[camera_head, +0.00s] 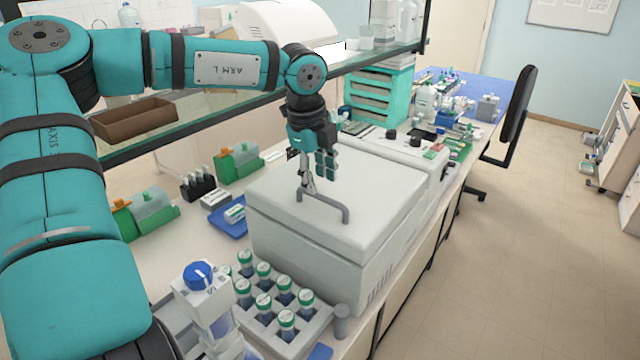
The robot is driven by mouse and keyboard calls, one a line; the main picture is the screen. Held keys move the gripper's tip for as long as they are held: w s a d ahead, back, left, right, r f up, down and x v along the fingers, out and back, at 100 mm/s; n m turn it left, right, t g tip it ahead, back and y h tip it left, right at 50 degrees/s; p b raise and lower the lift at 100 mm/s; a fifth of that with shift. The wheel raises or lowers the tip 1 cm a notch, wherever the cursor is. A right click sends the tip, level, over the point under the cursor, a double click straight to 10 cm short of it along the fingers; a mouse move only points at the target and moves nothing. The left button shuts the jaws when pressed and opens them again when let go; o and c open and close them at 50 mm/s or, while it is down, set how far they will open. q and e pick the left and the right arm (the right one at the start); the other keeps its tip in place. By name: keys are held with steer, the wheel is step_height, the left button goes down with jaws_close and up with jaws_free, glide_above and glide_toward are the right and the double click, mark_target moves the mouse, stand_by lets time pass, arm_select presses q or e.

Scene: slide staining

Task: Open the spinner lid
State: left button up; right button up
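The spinner is a pale grey box on the bench, and its lid (385,198) lies flat and closed on the body (300,258). A grey bar handle (328,204) stands up from the front part of the lid. My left gripper (317,177) points down at the far left end of the handle, very close to it or touching. Its fingers overlap in this view, so I cannot tell whether they are open or shut, or whether they are around the handle. My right gripper is not in view.
A rack (290,345) of several capped bottles stands in front of the spinner, beside a blue-capped bottle (198,277). A glass shelf (240,103) runs behind my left arm. A blue tray (229,228) lies left of the spinner. The floor (510,260) at right is clear.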

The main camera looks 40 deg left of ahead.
mark_target(321, 196)
arm_select(q)
steer(key=f, duration=0.3)
steer(key=shift+w+f+p, duration=0.2)
steer(key=shift+w+p, duration=0.1)
steer(key=shift+p, duration=0.1)
steer(key=shift+f, duration=0.35)
steer(key=shift+c, duration=0.4)
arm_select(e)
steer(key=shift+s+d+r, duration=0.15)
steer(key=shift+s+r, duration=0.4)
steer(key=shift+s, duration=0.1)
arm_select(q)
steer(key=shift+c, duration=1.2)
jaws_close()
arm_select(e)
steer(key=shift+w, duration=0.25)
